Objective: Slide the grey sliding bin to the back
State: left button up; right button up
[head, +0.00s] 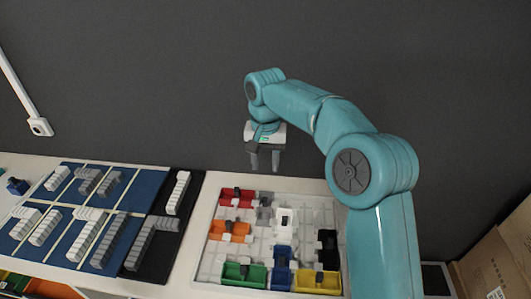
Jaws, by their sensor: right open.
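A white tray (208,262) with a grid of low dividers lies on the light table. The grey bin (265,213) sits in its upper part, just right of the red bin (237,197) and left of the white one (283,221). It is small in the picture, and its exact outline is hard to tell. My right gripper (264,168) is open and empty, fingers pointing down, above the back edge of the tray. It appears apart from the grey bin. My left gripper is not in view.
Orange (235,231), green (245,274), blue (281,266), yellow (317,281) and black (327,249) bins stand in the tray. A blue board (130,190) with grey and white blocks lies left. Cardboard (497,263) stands right; a dark wall rises behind.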

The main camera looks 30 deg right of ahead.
notch_tip(320, 180, up, 3)
jog(key=shift+r, duration=0.1)
jog(key=shift+w, duration=0.1)
dwell(0.5)
